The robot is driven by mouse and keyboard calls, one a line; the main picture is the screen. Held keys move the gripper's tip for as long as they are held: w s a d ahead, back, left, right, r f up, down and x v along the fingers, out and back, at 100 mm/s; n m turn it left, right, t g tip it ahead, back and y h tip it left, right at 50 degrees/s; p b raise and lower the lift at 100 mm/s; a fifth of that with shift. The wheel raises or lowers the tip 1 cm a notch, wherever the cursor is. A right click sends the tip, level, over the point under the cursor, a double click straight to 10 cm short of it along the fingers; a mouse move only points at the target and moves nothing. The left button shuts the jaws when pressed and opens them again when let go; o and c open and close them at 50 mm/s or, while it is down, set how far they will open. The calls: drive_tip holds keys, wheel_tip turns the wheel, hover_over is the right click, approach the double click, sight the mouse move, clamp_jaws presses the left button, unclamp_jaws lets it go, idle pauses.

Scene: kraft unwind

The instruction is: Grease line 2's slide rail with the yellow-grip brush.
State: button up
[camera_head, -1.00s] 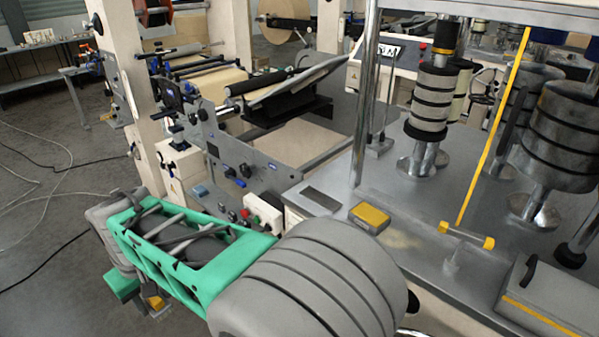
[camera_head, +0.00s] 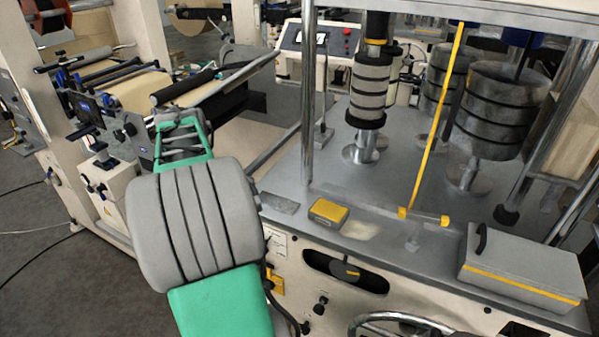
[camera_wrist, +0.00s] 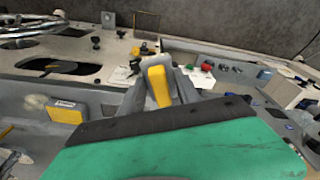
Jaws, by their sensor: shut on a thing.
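In the wrist view, my gripper (camera_wrist: 159,84) is shut on the yellow-grip brush (camera_wrist: 159,86). The yellow grip shows between the grey fingers, with a pale part at its far end. Its bristles cannot be made out. In the head view, the gripper and brush are hidden behind my grey and green arm, which reaches up at left of centre. The machine front with its control knobs lies beyond the gripper in the wrist view. I cannot tell which part is line 2's slide rail.
A yellow-topped block (camera_head: 328,212) and a grey lidded box (camera_head: 523,262) sit along the steel bench's (camera_head: 395,180) front edge. A slanting yellow rod (camera_head: 440,110), chrome posts and ringed rollers (camera_head: 372,88) stand above it. A handwheel (camera_head: 400,326) protrudes at the bottom.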

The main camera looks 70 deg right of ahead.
drive_tip(key=s+d+r+m+g+p, duration=0.1)
drive_tip(key=s+d+m, duration=0.5)
drive_tip(key=s+d, duration=0.5)
drive_tip(key=s+d+r+m+p, duration=0.15)
drive_tip(key=s+d+m, duration=0.45)
drive_tip(key=s, duration=0.9)
drive_tip(key=shift+n, duration=0.4)
drive_tip(key=f+b, duration=0.1)
drive_tip(key=f, duration=0.1)
drive_tip(key=f+b, duration=0.1)
drive_tip(key=b, duration=0.1)
drive_tip(key=d+f+b, duration=0.1)
drive_tip(key=f, duration=0.1)
drive_tip(key=shift+w+f+b, duration=0.3)
drive_tip(key=shift+w+f, duration=0.05)
drive_tip(key=shift+f+b, duration=0.4)
drive_tip(key=shift+f, duration=0.2)
wheel_tip(320, 180, up, 7)
drive_tip(key=p, duration=0.5)
drive_tip(key=shift+g, duration=0.3)
